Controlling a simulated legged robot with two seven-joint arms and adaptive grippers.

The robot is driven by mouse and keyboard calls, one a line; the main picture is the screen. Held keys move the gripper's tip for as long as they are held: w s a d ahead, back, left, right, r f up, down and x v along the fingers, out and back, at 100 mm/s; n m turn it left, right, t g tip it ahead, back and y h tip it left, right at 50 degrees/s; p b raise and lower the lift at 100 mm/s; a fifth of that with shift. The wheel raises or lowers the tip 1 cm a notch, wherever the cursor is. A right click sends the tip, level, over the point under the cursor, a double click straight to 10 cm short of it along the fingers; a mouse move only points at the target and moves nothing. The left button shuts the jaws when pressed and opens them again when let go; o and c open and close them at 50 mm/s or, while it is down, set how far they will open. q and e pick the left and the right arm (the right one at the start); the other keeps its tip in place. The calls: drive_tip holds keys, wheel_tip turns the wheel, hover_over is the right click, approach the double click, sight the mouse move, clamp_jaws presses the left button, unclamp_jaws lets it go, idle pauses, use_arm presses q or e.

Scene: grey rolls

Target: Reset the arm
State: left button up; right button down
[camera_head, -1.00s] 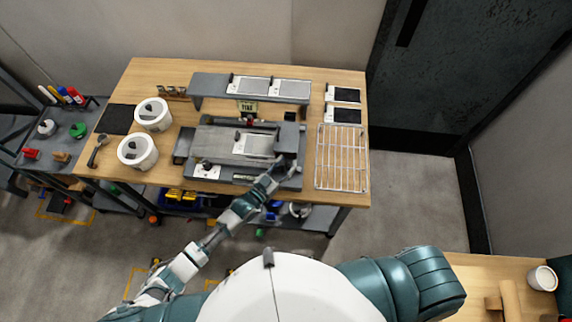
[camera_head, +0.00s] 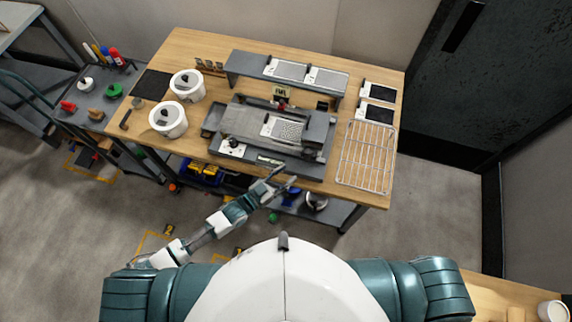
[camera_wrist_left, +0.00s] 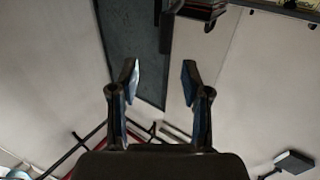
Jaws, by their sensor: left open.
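My left gripper (camera_head: 281,180) is open, just in front of the workbench's front edge in the head view. My left arm (camera_head: 232,215) comes in from the lower left. In the left wrist view the two fingers (camera_wrist_left: 157,82) are spread apart with nothing between them. My right upper arm shows at the lower right of the head view, but the right gripper is out of view.
The wooden workbench (camera_head: 228,43) carries a grey machine (camera_head: 255,125), two white pots (camera_head: 187,85) (camera_head: 168,119), a wire rack (camera_head: 367,157) and a raised shelf (camera_head: 240,69). A tool cart (camera_head: 75,103) stands left. Open floor (camera_head: 60,230) lies in front.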

use_arm(q)
drive_tip(key=shift+a, duration=0.1)
drive_tip(key=s+a+f+n+g+y, duration=0.2)
drive_tip(key=s+a+n+g+y, duration=0.2)
drive_tip(key=s+a+y, duration=0.55)
drive_tip(key=s+a+f+n+g+y, duration=0.2)
drive_tip(key=s+a+n+g+y, duration=0.4)
drive_tip(key=a, duration=0.7)
wheel_tip(320, 180, down, 28)
drive_tip(key=s+m+t+h+b, duration=0.1)
drive_tip(key=s+m+h+b, duration=0.1)
drive_tip(key=s, duration=0.1)
drive_tip(key=s+a+f+g+b, duration=0.1)
drive_tip(key=s+a+f, duration=0.1)
drive_tip(key=s+f, duration=1.5)
drive_tip(key=shift+s+a+f+y, duration=0.35)
drive_tip(key=shift+a+f, duration=0.05)
